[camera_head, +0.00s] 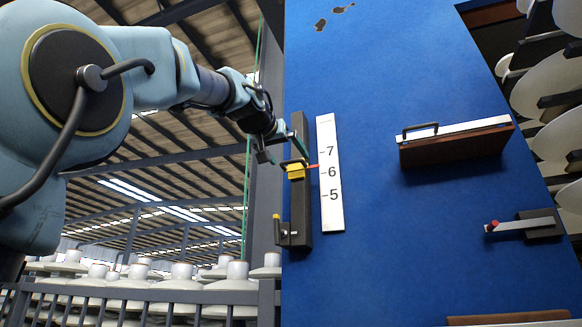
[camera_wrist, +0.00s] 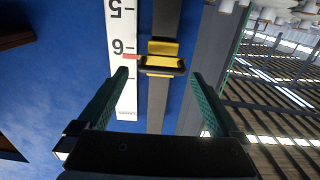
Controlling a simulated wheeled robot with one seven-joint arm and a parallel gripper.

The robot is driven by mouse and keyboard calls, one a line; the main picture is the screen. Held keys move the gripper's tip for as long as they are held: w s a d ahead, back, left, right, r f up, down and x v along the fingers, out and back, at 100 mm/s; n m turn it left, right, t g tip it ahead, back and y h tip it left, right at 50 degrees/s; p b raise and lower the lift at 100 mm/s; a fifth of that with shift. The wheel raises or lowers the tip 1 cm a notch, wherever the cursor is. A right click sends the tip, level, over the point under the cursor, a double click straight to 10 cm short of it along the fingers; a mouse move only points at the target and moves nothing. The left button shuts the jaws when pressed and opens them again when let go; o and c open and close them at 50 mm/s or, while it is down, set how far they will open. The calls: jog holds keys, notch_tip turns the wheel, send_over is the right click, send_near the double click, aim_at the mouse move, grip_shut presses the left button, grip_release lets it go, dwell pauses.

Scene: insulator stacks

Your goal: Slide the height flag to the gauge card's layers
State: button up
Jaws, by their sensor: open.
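The height flag is a yellow slider (camera_head: 296,172) with a dark handle and a red pointer, on a dark upright rail (camera_head: 301,215). Its pointer is a little above the 6 mark on the white scale (camera_head: 329,215), towards 7. In the wrist view the slider (camera_wrist: 163,48) lies just beyond the fingertips, between their lines. My gripper (camera_head: 284,148) is open at the slider's handle; its fingers (camera_wrist: 161,74) stand either side of the rail, apart from the handle in the wrist view. I cannot make out a gauge card with layers.
A lever with a yellow tip (camera_head: 277,225) stands at the rail's lower end. Right on the blue board (camera_head: 390,240) are a brown block with a white top and handle (camera_head: 455,145), and a grey bar with a red knob (camera_head: 522,226). The board between is clear.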

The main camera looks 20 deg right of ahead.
jog(key=b+v, duration=0.2)
jog(key=v, duration=0.5)
dwell(0.5)
